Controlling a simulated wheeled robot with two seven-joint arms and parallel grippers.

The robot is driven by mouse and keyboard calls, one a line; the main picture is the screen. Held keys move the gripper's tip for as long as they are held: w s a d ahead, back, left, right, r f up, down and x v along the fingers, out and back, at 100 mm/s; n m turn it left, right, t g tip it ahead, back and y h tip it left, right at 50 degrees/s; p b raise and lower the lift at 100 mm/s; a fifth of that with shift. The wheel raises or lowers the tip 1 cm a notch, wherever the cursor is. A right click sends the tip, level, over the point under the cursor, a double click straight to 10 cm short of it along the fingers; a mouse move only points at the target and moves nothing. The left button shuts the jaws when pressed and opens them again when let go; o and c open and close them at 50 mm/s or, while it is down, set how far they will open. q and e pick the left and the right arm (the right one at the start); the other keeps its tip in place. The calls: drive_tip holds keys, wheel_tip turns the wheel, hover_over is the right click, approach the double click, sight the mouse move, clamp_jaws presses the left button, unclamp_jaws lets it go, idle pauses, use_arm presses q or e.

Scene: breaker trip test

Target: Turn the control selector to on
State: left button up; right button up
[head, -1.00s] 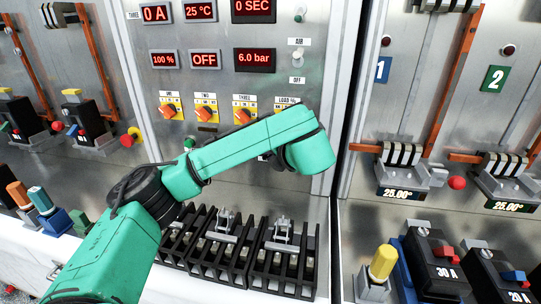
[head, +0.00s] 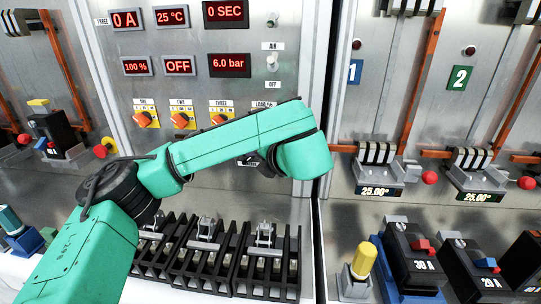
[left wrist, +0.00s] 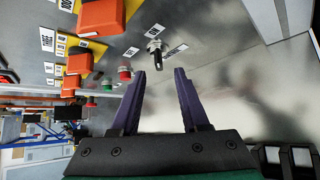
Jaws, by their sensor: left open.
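The control selector (left wrist: 156,50) is a small switch with a silver collar and a dark lever on the metal panel in the left wrist view. Small white labels sit around it, too blurred to read for certain. In the head view my green left arm hides it. My left gripper (left wrist: 159,74) is open, with two dark purple fingers and nothing between them. The selector shows just beyond the fingertips, near the middle of the gap and apart from them. In the head view the fingers are mostly hidden behind the arm. My right gripper is not in view.
Orange selector knobs (head: 181,120) line the panel beside the control selector. A red button (left wrist: 125,73) and a green button (left wrist: 107,86) are close to the left finger in the wrist view. Black fuse holders (head: 266,262) stand on the ledge below my arm.

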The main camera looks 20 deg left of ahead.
use_arm(q)
drive_tip(key=v, duration=0.9)
drive_tip(key=shift+s+d, duration=0.1)
